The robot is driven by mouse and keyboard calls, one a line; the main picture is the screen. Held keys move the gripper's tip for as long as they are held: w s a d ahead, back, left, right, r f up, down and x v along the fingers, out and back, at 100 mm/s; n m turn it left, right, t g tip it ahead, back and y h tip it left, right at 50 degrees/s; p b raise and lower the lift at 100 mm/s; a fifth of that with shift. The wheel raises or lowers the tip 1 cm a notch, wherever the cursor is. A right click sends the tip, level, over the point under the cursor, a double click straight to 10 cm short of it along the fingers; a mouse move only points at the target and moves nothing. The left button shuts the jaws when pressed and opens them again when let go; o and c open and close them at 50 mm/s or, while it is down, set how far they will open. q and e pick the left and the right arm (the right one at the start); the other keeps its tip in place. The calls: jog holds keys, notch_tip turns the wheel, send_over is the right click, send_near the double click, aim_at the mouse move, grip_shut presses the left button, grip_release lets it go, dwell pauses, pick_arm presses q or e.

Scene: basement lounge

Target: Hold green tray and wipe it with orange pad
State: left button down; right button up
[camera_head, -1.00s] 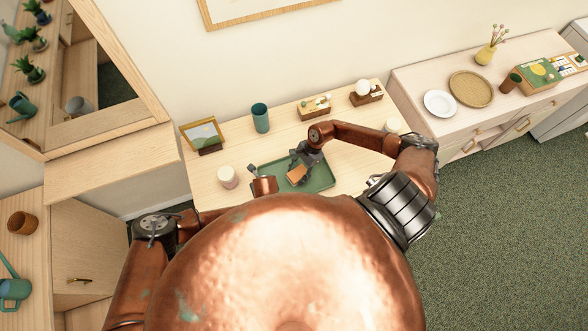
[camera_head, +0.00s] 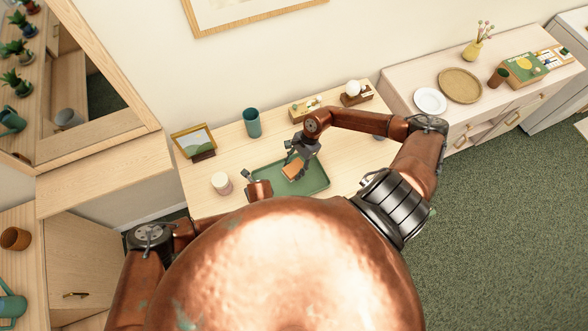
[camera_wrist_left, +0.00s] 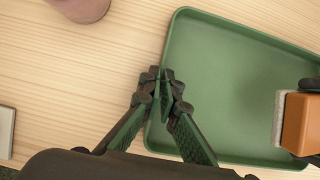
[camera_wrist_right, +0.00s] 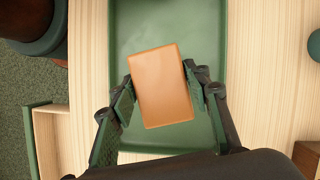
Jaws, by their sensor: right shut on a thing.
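The green tray (camera_head: 318,178) lies flat on the light wooden table. The orange pad (camera_head: 293,170) is over the tray's inside, held by my right gripper (camera_head: 297,158). The right wrist view shows the pad (camera_wrist_right: 161,86) between both fingers, tilted slightly. In the left wrist view the pad (camera_wrist_left: 298,124) has a pale layer on one face. I cannot tell whether it touches the tray floor. My left gripper (camera_wrist_left: 164,82) has its fingertips close together at the tray's rim (camera_wrist_left: 172,38), shut on it. My body hides part of the tray's near side in the head view.
A pinkish-white cup (camera_head: 221,183) stands left of the tray. A teal cup (camera_head: 252,122), a picture frame (camera_head: 194,141) and small wooden boxes (camera_head: 305,108) line the table's back. A sideboard (camera_head: 400,95) with plates is at right. Bare table lies right of the tray.

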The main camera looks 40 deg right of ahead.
dwell(0.4)
pick_arm(q)
jog(key=c, duration=2.1)
grip_release()
jog(key=v, duration=1.2)
